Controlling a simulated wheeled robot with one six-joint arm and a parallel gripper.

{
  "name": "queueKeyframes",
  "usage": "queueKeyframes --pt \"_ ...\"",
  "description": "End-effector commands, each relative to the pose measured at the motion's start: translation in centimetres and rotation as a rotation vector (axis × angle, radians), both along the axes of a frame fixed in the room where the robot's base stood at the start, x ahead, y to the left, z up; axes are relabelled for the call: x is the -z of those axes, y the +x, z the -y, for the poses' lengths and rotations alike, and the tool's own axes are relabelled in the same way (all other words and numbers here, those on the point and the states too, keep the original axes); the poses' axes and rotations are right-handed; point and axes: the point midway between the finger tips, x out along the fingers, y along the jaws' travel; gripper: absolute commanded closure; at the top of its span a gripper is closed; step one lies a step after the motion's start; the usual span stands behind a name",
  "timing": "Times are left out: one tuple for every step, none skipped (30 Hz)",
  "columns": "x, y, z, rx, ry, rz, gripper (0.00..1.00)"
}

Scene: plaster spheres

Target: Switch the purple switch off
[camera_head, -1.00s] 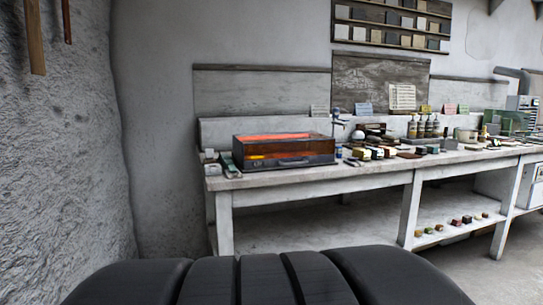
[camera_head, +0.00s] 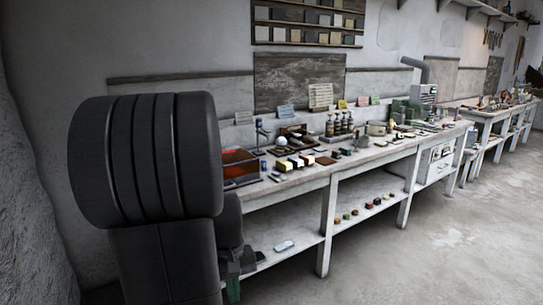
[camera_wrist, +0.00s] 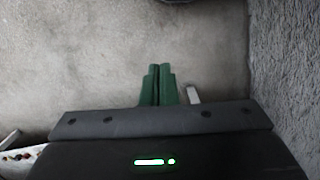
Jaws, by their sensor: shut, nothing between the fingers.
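I cannot make out a purple switch in either view. My gripper (camera_wrist: 158,85) shows in the wrist view as two green fingers pressed together, with nothing between them. They point over bare grey floor. In the head view its green end (camera_head: 233,290) shows at the bottom, low in front of the workbench (camera_head: 300,184), apart from the benchtop. My dark arm covers the left of the head view and hides the bench's left end.
A dark box with an orange inside (camera_head: 240,166) is partly hidden by my arm. Bottles (camera_head: 338,126), small blocks and a green machine (camera_head: 402,111) crowd the benchtop. The lower shelf (camera_head: 350,220) holds several small blocks. Floor (camera_head: 440,240) at right is clear.

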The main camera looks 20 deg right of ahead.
Motion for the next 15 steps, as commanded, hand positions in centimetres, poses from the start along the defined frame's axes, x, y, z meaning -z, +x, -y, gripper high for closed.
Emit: queueKeyframes --pt "-3.1 1.0 0.3 0.004 0.000 -0.007 1.00" --pt "-4.0 1.5 0.5 0.006 0.000 -0.008 1.00" --pt "-5.2 2.2 0.8 0.008 -0.001 -0.013 1.00" --pt "-6.2 2.7 0.9 0.010 0.000 -0.017 1.00" --pt "-7.1 3.3 1.1 0.011 0.000 -0.019 1.00" --pt "-8.2 3.9 1.4 0.013 -0.001 -0.023 1.00" --pt "-9.0 4.4 1.6 0.014 -0.001 -0.027 1.00" --pt "-9.8 4.9 1.8 0.015 -0.001 -0.030 1.00" --pt "-10.7 5.4 2.0 0.017 -0.001 -0.033 1.00" --pt "-11.3 5.9 2.2 0.018 -0.001 -0.035 1.00" --pt "-11.9 6.2 2.3 0.019 -0.001 -0.039 1.00" --pt "-12.6 6.7 2.5 0.020 -0.001 -0.041 1.00" --pt "-13.0 7.0 2.6 0.021 -0.001 -0.043 1.00" --pt "-13.3 7.2 2.8 0.022 0.000 -0.045 1.00" --pt "-13.8 7.5 2.9 0.023 -0.001 -0.047 1.00"
